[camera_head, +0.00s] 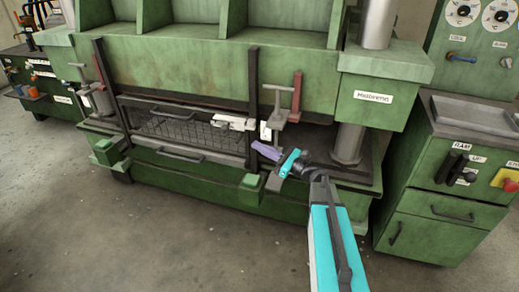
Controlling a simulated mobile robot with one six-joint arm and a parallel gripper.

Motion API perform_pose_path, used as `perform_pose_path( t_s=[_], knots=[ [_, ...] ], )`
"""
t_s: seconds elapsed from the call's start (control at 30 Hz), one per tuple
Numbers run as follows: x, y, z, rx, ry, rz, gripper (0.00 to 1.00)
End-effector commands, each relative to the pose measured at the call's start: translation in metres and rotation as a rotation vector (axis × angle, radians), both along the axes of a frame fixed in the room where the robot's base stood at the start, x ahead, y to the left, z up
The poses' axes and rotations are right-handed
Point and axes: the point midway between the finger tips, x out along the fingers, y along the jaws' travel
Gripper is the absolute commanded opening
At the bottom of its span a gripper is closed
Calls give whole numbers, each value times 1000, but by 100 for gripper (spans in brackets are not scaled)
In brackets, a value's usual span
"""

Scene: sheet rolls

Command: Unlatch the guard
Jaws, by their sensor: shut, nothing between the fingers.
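The guard is a dark mesh panel (180,128) with a bar handle along its top, set low in the green press between two black upright rails. It looks lowered. A pale latch-like fitting (232,121) sits at the panel's upper right, next to the right rail (252,100); its exact state is too small to tell. My gripper (254,144), with a purple body and a teal wrist behind it, is shut and empty just below and right of that fitting. It looks close to the right rail, but I cannot tell whether it touches.
Grey T-handles stand beside the right (279,93) and left (80,74) rails, with reddish upright bars near them. A thick steel column (349,142) stands right of my gripper. A green control cabinet (440,180) stands farther right. The floor in front is clear.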

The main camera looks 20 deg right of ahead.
Motion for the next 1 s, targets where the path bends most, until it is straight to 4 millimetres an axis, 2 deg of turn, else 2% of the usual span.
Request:
perform_pose_path(
  t_s=[0.6,0.8,1.0],
  knots=[
    [64,59,16,0,0,2,0],
    [77,72,20,-1,0,2,0],
    [81,76,21,0,0,1,0]
  ],
)
